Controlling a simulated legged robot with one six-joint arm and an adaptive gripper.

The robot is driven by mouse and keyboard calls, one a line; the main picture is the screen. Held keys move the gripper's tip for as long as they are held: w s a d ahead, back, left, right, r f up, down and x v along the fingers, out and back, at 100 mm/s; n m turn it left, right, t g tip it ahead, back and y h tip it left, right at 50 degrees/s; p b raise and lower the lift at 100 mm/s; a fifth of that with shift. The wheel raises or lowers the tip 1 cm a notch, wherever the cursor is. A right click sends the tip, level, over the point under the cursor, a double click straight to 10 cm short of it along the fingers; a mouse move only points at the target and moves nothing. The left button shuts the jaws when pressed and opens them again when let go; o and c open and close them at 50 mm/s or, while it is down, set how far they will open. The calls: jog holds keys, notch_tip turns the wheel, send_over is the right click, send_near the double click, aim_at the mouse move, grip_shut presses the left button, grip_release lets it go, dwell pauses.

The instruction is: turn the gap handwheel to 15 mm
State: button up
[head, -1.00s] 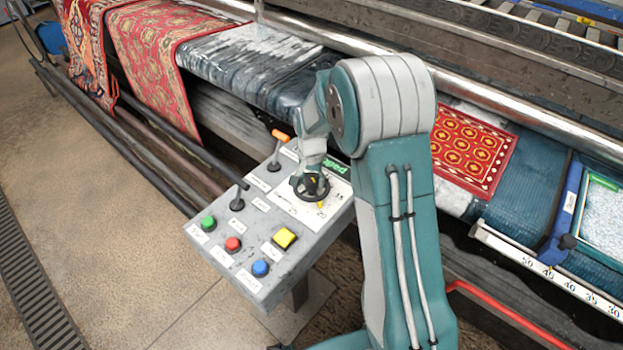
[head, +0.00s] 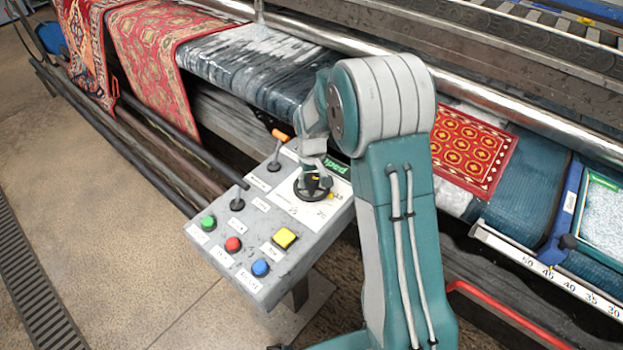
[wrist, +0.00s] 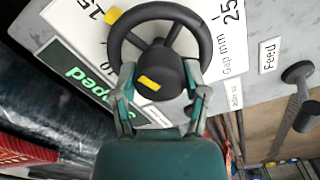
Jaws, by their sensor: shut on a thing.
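The black gap handwheel (head: 299,194) sits on the control panel in the head view, mostly under my gripper (head: 314,180). In the wrist view the handwheel (wrist: 205,40) fills the top middle. My gripper (wrist: 160,84) is shut on its dark hub, one finger on each side. A yellow mark (wrist: 113,14) on the wheel rim lies beside the printed "15" (wrist: 94,10). The "25" (wrist: 231,10) shows at the right, with "Gap mm" beside it. A second yellow mark (wrist: 148,83) is on the hub.
A feed lever (wrist: 300,95) stands right of the wheel in the wrist view. Rugs and machine rollers lie behind the panel.

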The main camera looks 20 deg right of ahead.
aim_at(311, 177)
jog(key=shift+n, duration=0.9)
jog(key=o, duration=1.1)
jog(key=shift+w+f, duration=0.1)
jog(key=shift+o, duration=0.2)
notch_tip(311, 177, up, 12)
jog(key=shift+a, duration=0.1)
